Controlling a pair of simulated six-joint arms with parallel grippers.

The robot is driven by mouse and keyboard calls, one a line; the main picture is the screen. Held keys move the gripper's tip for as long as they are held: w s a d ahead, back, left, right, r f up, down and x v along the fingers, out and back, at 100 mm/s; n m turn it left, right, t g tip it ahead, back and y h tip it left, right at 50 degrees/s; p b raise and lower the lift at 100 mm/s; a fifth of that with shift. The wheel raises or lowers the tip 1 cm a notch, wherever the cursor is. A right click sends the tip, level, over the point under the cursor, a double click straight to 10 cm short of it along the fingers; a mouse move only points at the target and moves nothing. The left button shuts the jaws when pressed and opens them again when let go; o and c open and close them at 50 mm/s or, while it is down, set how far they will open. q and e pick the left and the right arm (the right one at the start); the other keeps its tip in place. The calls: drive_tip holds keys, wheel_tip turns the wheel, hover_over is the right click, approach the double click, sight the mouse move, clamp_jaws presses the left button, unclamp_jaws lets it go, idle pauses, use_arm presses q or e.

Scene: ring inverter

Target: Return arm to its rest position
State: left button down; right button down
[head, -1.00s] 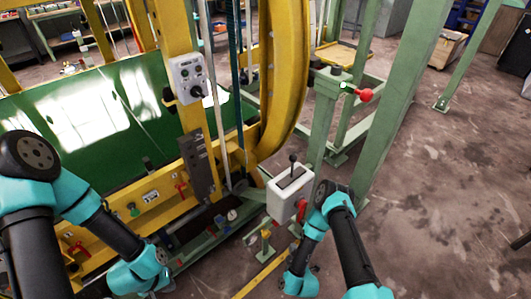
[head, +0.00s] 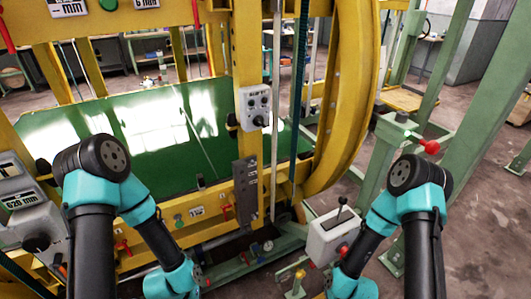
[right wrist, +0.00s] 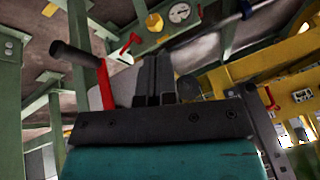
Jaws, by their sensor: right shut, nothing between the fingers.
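My right arm (head: 405,205) is bent with its elbow raised at the right of the head view, and its forearm runs down beside the white lever box (head: 335,237). The right gripper (right wrist: 155,75) shows in the right wrist view, its dark fingers together and empty. A black handle (right wrist: 75,54) and a red bar (right wrist: 105,86) appear left of the fingers; whether they touch the gripper is unclear. My left arm (head: 95,195) is bent at the left, its forearm reaching down to the bottom edge. The left gripper's fingers are out of sight.
The yellow ring inverter frame (head: 345,95) with a green panel (head: 150,120) stands ahead. A grey control panel (head: 257,107) is on its post. Green posts and a red knob (head: 428,146) stand at the right. Open floor (head: 470,205) lies farther right.

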drive_tip(key=s+r+m+g, duration=0.3)
drive_tip(key=s+r, duration=0.3)
drive_tip(key=shift+a+m, duration=0.3)
drive_tip(key=shift+a, duration=0.05)
